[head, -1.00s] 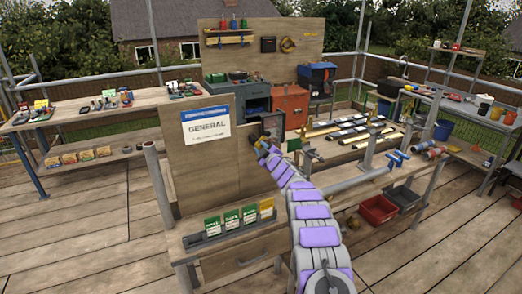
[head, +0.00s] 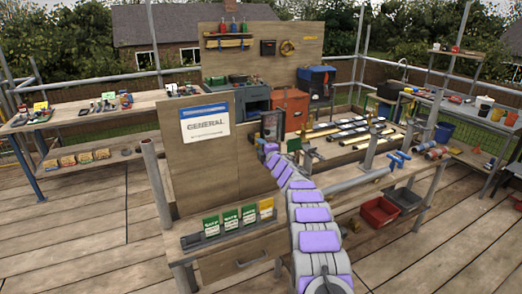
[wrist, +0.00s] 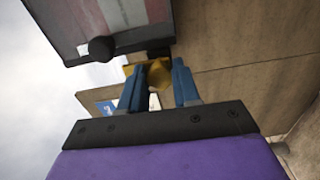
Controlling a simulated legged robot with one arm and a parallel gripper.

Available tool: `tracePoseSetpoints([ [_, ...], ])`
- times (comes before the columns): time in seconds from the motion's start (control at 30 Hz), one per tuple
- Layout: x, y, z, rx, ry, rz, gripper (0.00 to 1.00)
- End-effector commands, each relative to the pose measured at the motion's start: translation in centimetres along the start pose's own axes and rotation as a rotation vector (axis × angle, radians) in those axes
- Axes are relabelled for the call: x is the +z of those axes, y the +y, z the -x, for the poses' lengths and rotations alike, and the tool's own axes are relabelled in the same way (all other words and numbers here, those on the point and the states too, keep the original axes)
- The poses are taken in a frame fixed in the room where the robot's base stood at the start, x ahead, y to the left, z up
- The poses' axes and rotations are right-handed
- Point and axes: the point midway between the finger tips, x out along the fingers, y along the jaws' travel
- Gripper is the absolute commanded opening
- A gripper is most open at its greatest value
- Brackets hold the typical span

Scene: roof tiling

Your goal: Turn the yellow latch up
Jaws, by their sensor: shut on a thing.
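The yellow latch (wrist: 158,73) shows in the wrist view between the two blue fingers of my gripper (wrist: 159,68), which is shut on it. A dark-framed box or panel (wrist: 100,25) with a round black knob (wrist: 101,49) is just above and left of the latch. In the head view the dark-framed panel (head: 271,124) stands at the right edge of the wooden board. My gripper (head: 262,146) is just below it there, small and partly hidden by my arm. The latch cannot be made out in the head view, and its exact angle is unclear.
A wooden board (head: 186,165) with a "GENERAL" sign (head: 205,122) stands left of my arm. Green and yellow packets (head: 230,218) sit in a tray below it. The bench on the right holds long bars (head: 345,130), a vise and blue-handled clamps (head: 398,158).

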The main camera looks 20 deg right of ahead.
Motion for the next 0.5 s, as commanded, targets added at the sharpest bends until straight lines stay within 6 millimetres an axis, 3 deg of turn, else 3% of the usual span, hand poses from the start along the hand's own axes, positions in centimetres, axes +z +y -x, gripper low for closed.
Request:
tracePoseSetpoints([
  [0.03, 0.15, -0.79, 0.05, -0.01, -0.003, 0.01, 0.01],
  [0.5, 0.1, -0.88, 0.03, -0.013, -0.002, 0.044, 0.01],
])
